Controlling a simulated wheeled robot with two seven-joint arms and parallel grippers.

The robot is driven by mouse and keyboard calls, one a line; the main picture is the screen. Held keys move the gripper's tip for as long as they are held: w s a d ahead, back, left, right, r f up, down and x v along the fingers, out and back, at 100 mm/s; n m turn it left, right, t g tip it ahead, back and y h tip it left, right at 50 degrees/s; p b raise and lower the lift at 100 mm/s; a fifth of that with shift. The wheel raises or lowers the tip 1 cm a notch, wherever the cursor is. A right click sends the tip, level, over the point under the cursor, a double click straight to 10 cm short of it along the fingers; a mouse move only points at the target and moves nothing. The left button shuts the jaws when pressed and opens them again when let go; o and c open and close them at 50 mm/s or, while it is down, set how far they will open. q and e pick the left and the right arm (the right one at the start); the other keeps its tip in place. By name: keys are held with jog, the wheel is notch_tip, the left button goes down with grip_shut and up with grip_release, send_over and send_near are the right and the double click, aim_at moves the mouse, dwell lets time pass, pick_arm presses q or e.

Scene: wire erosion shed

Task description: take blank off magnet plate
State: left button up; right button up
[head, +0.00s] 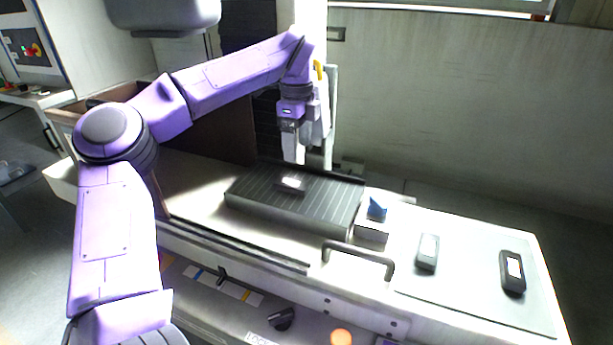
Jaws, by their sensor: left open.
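The magnet plate (255,203) is a dark, striped slab on the machine's pale table. A small blank (291,183) with a bright top lies on the plate, toward its back and middle. My left gripper (296,158) points down just above the blank, with its fingers close over it. It is open, and nothing shows between its fingers. Whether the fingers touch the blank cannot be told. My right gripper is not in view.
A blue piece on a pale block (374,220) stands at the plate's right corner. A handle (358,256) rises in front. A grey mat (470,280) at right holds a grey item (428,252) and a black item (512,272). A wall (470,110) stands behind.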

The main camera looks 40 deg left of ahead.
aim_at(296, 183)
pick_arm(q)
jog(key=f, duration=0.3)
jog(key=f+p, duration=0.1)
jog(key=f, duration=0.2)
jog(key=s+f, duration=0.1)
jog(key=f, duration=0.2)
jog(key=shift+s+f, duration=0.1)
jog(key=shift+f, duration=0.2)
grip_shut()
